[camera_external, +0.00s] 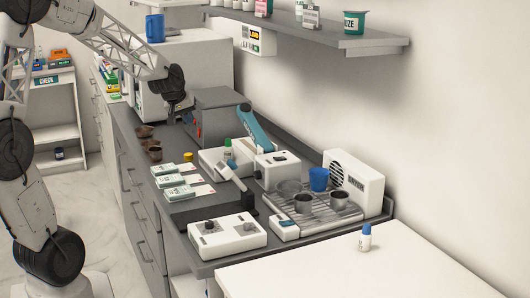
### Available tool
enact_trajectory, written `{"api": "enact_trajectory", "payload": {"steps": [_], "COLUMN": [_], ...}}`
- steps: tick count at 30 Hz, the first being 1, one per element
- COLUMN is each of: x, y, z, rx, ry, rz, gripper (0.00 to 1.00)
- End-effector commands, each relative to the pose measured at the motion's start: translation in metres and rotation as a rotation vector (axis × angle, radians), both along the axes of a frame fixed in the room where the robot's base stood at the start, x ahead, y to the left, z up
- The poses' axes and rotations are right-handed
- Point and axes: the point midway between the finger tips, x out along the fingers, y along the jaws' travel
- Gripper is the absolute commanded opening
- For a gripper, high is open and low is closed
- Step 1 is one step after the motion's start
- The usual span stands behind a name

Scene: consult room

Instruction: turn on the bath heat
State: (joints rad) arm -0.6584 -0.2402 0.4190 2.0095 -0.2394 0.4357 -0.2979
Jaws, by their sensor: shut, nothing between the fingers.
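My gripper (184,106) is at the end of the arm, which reaches in from the upper left. It is shut and empty, small in this view, close to the left front of a dark grey box (222,104) on the counter. A small red part (198,131) shows on the box's front face, below and right of my gripper. Whether the gripper touches the box cannot be told. No label reading bath is legible, so I cannot tell for certain which device is the bath or whether its heat is on.
The grey counter (190,222) holds a white two-knob device (228,236), a metal tray with cups (316,218), a white dryer (354,180), and green-white boxes (174,181). Brown cups (145,131) stand near the left edge. A shelf (330,36) overhangs. The white table (350,270) is mostly clear.

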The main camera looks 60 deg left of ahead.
Motion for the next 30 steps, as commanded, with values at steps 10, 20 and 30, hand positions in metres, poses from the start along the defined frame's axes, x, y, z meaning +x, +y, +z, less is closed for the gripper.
{"api": "enact_trajectory", "payload": {"steps": [10, 20, 30], "x": [-0.011, -0.019, -0.018], "y": [0.118, 0.152, 0.152], "z": [-0.034, -0.044, -0.044], "rx": [-0.010, -0.010, -0.010], "ry": [-0.071, -0.095, -0.094], "rz": [0.239, 0.310, 0.308], "gripper": [0.00, 0.00, 0.00]}}
